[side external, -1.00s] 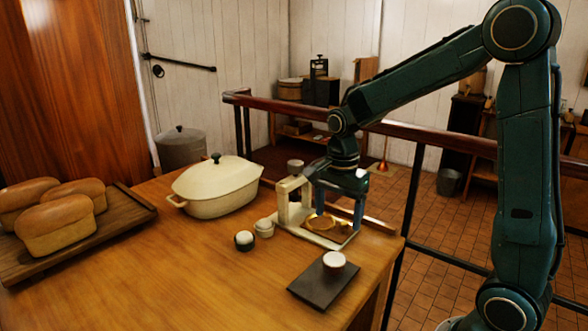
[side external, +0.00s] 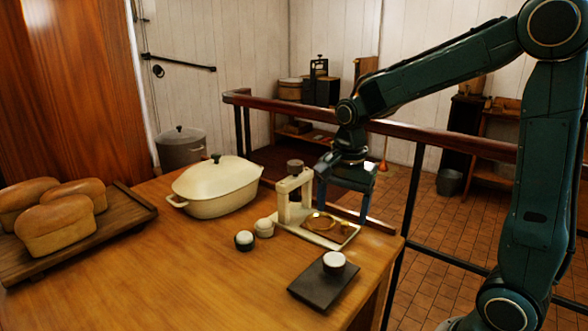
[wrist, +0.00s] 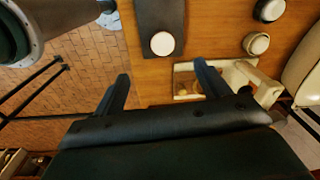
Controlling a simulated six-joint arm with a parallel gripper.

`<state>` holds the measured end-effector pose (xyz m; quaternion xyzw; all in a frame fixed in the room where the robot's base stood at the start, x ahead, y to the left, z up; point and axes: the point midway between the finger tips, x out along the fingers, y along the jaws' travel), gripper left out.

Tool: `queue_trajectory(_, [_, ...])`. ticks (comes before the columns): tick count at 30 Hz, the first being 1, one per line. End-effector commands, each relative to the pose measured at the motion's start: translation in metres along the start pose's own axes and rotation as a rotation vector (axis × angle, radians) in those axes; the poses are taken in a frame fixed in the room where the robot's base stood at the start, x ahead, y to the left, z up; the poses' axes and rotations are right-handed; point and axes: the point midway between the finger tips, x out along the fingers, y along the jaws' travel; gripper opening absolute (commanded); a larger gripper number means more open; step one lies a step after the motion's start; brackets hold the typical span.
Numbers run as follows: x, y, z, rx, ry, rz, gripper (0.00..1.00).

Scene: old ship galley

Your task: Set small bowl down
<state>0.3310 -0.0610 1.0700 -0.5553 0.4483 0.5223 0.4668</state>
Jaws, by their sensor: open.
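A small white-topped round vessel (side external: 334,260) stands upright on a dark slab (side external: 311,289), and also shows in the wrist view (wrist: 162,43). My gripper (side external: 345,208) is open and empty, above and to the right of the brass dish in the side view. Its two fingers (wrist: 162,74) are wide apart in the wrist view.
Two small lidded pots, one dark (side external: 244,240) and one cream (side external: 264,227), stand left of the stand. A cream casserole (side external: 216,188) and a board (side external: 130,213) with loaves lie farther left. A rail (side external: 420,133) runs behind the table. The front middle is clear.

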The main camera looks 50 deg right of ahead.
Motion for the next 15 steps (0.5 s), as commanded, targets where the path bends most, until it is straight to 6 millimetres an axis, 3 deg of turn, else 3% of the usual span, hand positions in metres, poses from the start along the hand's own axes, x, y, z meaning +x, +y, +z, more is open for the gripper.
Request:
queue_trajectory(6, [-0.032, 0.024, 0.021, -0.274, 0.038, -0.084, 0.75])
queue_trajectory(15, [-0.065, 0.065, 0.049, -0.694, 0.125, -0.192, 0.75])
